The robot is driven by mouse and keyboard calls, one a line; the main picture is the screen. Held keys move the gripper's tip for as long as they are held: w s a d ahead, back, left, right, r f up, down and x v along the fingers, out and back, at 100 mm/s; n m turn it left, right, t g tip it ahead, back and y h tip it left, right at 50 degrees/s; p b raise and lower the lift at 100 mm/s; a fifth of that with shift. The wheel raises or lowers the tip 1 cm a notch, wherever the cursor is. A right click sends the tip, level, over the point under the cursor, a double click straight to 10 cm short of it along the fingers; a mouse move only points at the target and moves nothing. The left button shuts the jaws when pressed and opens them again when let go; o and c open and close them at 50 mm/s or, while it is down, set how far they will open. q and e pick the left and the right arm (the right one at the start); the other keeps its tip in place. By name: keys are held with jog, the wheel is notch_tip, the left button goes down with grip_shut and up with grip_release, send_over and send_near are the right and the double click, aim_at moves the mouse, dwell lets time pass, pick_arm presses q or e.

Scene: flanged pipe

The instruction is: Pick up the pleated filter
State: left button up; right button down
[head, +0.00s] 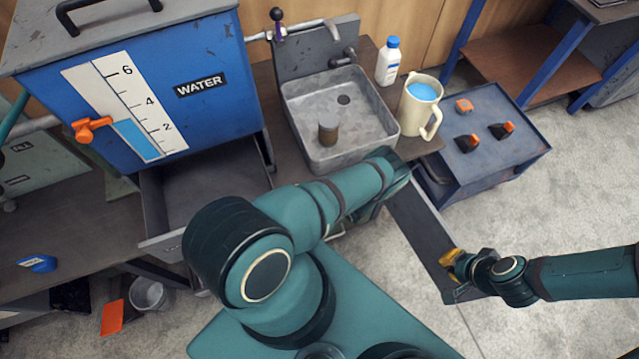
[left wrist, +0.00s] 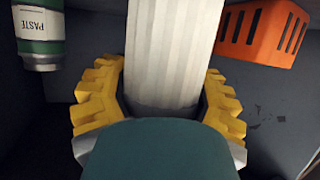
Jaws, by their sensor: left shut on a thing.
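The white pleated filter (left wrist: 172,50) stands between the toothed yellow fingers of my left gripper (left wrist: 160,108) in the left wrist view. The fingers are shut on it, one on each side. Its lower end is hidden behind the teal part of my gripper. In the head view my left arm covers its own gripper, and the filter does not show. My right gripper (head: 450,258) is at the right in the head view, over the end of a long dark grey panel or drawer. Its yellow fingers are small there, and their opening cannot be made out.
In the left wrist view a paste can (left wrist: 40,35) is at upper left and an orange slotted box (left wrist: 264,32) at upper right. The head view shows a sink (head: 375,120), a cream jug (head: 412,115), a white bottle (head: 388,62) and a blue water tank (head: 215,120).

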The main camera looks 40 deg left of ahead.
pick_arm(q)
jog(key=r+p, duration=0.1)
jog(key=r, duration=0.2)
jog(key=shift+d+r, duration=0.15)
jog(key=shift+d, duration=0.05)
jog(key=s+d, duration=0.2)
jog(key=d, duration=1.5)
jog(key=shift+s+d+f, duration=0.2)
jog(key=shift+d, duration=0.05)
